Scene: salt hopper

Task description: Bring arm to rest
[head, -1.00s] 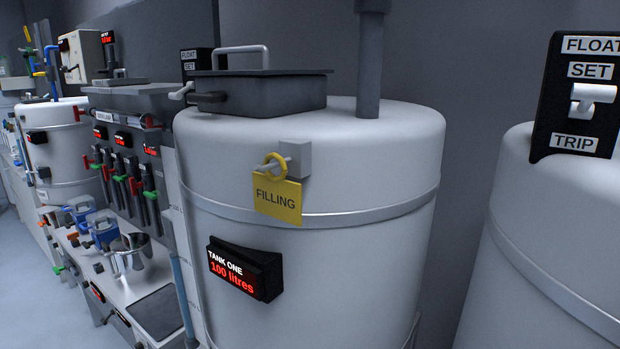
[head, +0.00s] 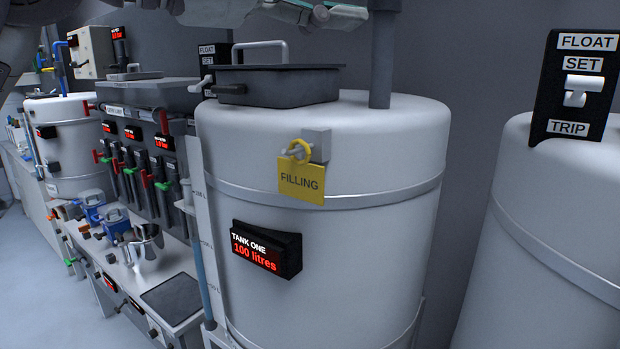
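Part of my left arm (head: 18,40) shows blurred at the top left corner of the head view. A grey and teal piece of it, probably at the gripper end, crosses the top edge above the tank's lid. It is cut off by the frame, so its fingers cannot be made out. No object is seen held. My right gripper is not in view. Tank one (head: 330,240) stands in the middle, with a yellow FILLING tag (head: 301,183) hanging from a peg on it. Its display (head: 265,250) reads 100 litres.
A dark lidded hopper (head: 278,86) with a handle sits on tank one, beside a vertical pipe (head: 383,60). Another tank with a float switch (head: 576,88) stands at right. A bench (head: 172,298) with valves, a metal jug (head: 150,240) and displays runs along the left.

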